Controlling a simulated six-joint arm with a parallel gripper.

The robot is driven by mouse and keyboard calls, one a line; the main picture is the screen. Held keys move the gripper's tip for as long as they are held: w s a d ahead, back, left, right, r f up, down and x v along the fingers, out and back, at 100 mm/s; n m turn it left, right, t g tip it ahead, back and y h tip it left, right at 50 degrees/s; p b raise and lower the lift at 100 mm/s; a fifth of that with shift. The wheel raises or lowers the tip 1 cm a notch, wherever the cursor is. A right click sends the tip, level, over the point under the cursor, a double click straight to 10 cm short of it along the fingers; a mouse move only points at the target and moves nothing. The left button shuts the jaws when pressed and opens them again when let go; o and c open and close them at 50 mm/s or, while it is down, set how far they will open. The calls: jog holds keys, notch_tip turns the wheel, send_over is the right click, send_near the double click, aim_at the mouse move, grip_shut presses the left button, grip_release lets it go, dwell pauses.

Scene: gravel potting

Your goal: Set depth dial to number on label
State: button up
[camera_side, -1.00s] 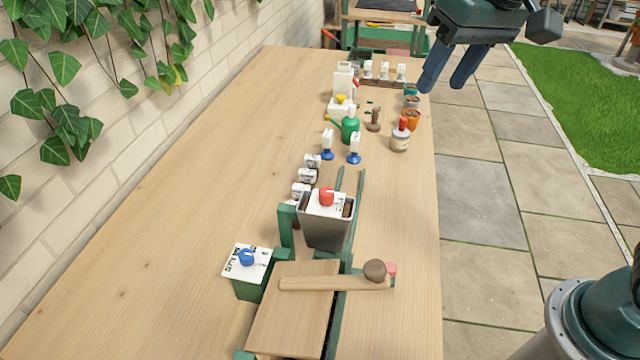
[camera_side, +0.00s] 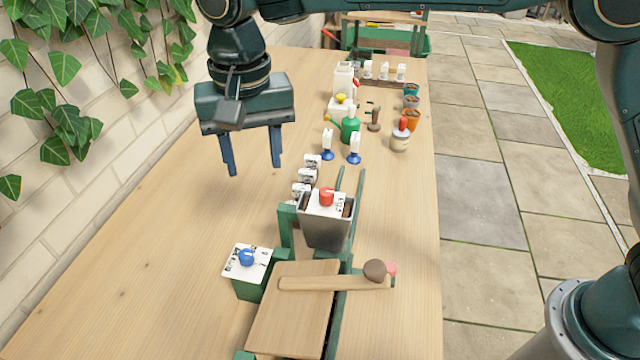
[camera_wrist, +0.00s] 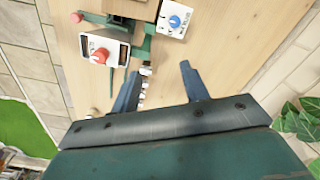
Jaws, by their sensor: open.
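A blue dial knob (camera_side: 246,257) sits on a white marked plate (camera_side: 239,267) on top of a green box at the front left of the fixture. It also shows in the wrist view (camera_wrist: 174,22). A red knob (camera_side: 326,196) sits on another white plate over a grey metal hopper (camera_side: 325,232); it shows in the wrist view (camera_wrist: 99,56). I cannot tell which one is the depth dial, and the markings are too small to read. My gripper (camera_side: 253,168) is open and empty, fingers down, above the table behind and left of the hopper. Small white labelled items (camera_side: 307,176) stand behind the hopper.
A wooden lever with a brown ball (camera_side: 375,270) crosses the wooden board (camera_side: 290,320) in front. The table's left side is clear.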

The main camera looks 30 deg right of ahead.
send_over(245, 254)
jog(key=f, duration=0.4)
jog(key=shift+w+a+g, duration=0.1)
jog(key=shift+a+g, duration=0.15)
jog(key=shift+g, duration=0.05)
jog(key=shift+f, duration=0.1)
jog(key=f, duration=1.3)
jog(key=shift+d+f, duration=0.25)
grip_shut()
